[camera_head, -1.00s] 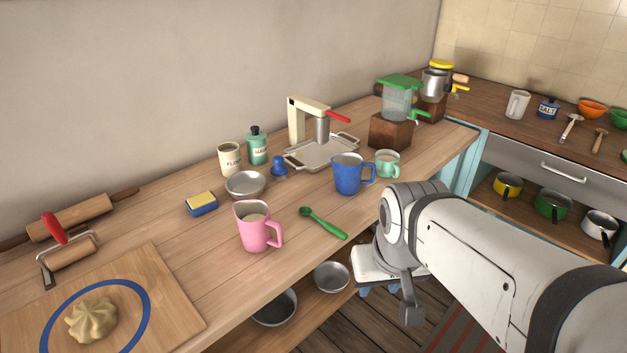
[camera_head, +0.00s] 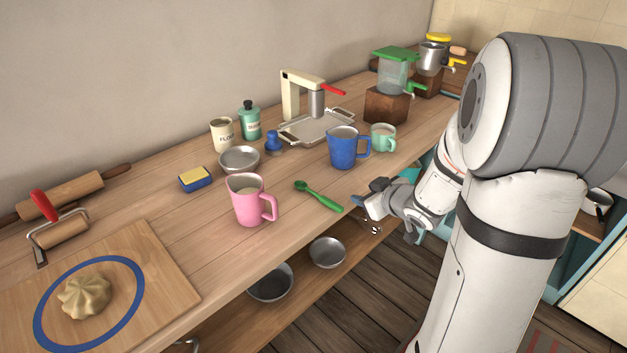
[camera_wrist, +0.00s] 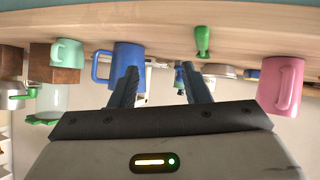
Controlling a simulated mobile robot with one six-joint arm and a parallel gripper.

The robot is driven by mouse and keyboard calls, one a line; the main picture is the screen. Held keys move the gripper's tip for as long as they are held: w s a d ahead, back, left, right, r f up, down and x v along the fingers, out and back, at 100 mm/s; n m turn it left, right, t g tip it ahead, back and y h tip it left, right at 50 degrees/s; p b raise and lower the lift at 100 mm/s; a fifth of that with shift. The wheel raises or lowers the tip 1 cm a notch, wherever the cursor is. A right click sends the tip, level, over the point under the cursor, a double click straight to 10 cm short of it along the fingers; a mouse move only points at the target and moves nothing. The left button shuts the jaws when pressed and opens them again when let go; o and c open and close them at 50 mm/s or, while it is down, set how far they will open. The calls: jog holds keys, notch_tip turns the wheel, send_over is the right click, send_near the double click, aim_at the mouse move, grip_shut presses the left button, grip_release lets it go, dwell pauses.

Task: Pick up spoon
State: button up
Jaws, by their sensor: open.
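In the wrist view, which looks upside down, the spoon's green handle (camera_wrist: 202,41) shows foreshortened near the top, beyond the fingers. My gripper (camera_head: 371,203) is just right of the spoon's handle end, at the counter's front edge. Its two fingers (camera_wrist: 158,80) are apart with nothing held between them. The spoon is not touched.
The blue pitcher (camera_head: 348,148) stands behind the spoon, with a mint cup (camera_head: 383,138) to its right. A metal bowl (camera_head: 239,160) and a sponge (camera_head: 195,179) are farther left. Metal bowls (camera_head: 327,252) sit on the shelf below. The counter around the spoon is clear.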

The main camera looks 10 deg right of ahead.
aim_at(329, 200)
jog(key=w+a+f+y, duration=0.1)
jog(key=a+f, duration=0.1)
jog(key=w+a+f+n+y, duration=0.1)
jog(key=w+a+y, duration=0.1)
jog(key=a, duration=0.1)
jog(key=w+a+f+y, duration=0.1)
jog(key=a+f+y, duration=0.1)
jog(key=shift+w+a+f+n+g, duration=0.2)
jog(key=shift+f+n+g, duration=0.1)
jog(key=shift+n+g, duration=0.1)
jog(key=shift+c, duration=0.2)
grip_shut()
